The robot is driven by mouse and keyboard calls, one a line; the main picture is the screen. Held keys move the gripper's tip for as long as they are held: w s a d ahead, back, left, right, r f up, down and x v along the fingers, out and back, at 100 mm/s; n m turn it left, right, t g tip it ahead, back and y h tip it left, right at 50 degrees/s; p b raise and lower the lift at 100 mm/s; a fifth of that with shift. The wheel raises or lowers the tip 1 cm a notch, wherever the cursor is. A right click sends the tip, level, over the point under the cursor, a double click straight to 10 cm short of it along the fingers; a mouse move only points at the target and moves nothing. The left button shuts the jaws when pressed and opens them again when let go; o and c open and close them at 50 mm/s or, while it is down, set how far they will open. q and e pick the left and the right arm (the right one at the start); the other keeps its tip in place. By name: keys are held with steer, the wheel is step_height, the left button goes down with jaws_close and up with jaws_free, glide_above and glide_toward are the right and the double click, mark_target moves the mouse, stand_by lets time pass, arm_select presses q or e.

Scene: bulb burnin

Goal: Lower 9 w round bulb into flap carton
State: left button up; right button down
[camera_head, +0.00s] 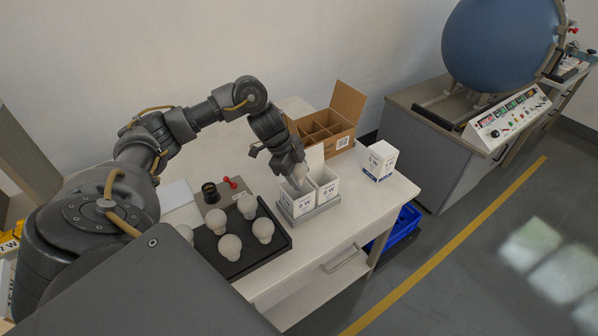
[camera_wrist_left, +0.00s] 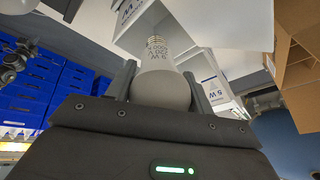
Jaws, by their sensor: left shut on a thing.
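My left gripper (camera_head: 294,178) is shut on a round white bulb (camera_wrist_left: 163,84), marked with 9 W lettering. In the left wrist view the bulb sits between the two fingers, its metal screw base pointing away from the palm. In the head view the gripper points down at the mouth of the left one of two open white cartons (camera_head: 296,207); the bulb is hidden there. The other open carton (camera_head: 327,188) stands beside it, both in a grey holder (camera_head: 312,213). How deep the bulb sits cannot be told. My right gripper is not in view.
A black tray (camera_head: 265,263) with several white bulbs lies left of the cartons. A divided cardboard box (camera_head: 346,108) stands behind, and a closed white carton (camera_head: 379,161) at the right table edge. A tester with a dark socket (camera_head: 210,193) stands behind the tray.

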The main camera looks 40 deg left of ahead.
arm_select(q)
steer(key=shift+f+b, duration=0.55)
steer(key=shift+f, duration=0.6)
steer(key=o, duration=1.1)
steer(key=shift+r, duration=0.1)
steer(key=shift+c, duration=0.2)
steer(key=shift+r, duration=0.1)
steer(key=v, duration=1)
steer(key=shift+r+p, duration=0.3)
steer(key=shift+p, duration=0.15)
steer(key=shift+s+a, duration=0.15)
steer(key=shift+s, duration=0.05)
